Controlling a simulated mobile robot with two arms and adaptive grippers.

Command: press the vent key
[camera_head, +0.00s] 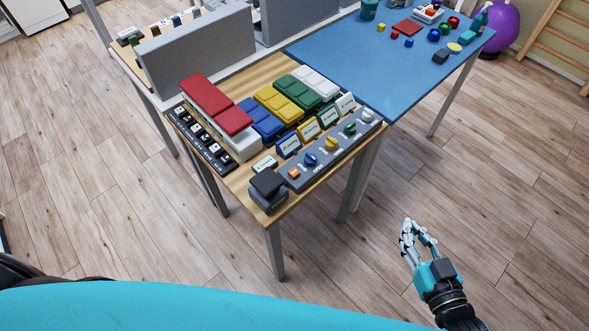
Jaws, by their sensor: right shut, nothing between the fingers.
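A wooden table (233,184) holds banks of coloured keys. Large red keys (207,95) sit at the left, then blue keys (261,119), yellow keys (279,104), green keys (298,91) and white keys (316,82). Small cards stand before them, but their writing is too small to read, so I cannot tell which key is the vent key. A black block-shaped key (268,185) sits at the near corner. My right gripper (411,229) is shut and empty, over the floor to the right of the table and apart from it. My left gripper is out of view.
A grey panel with coloured knobs (331,158) lines the table's near right edge. A strip of black switches (202,140) lines its left edge. A grey divider (197,54) stands behind. A blue table (365,58) with small objects adjoins at the right. Floor around my right gripper is clear.

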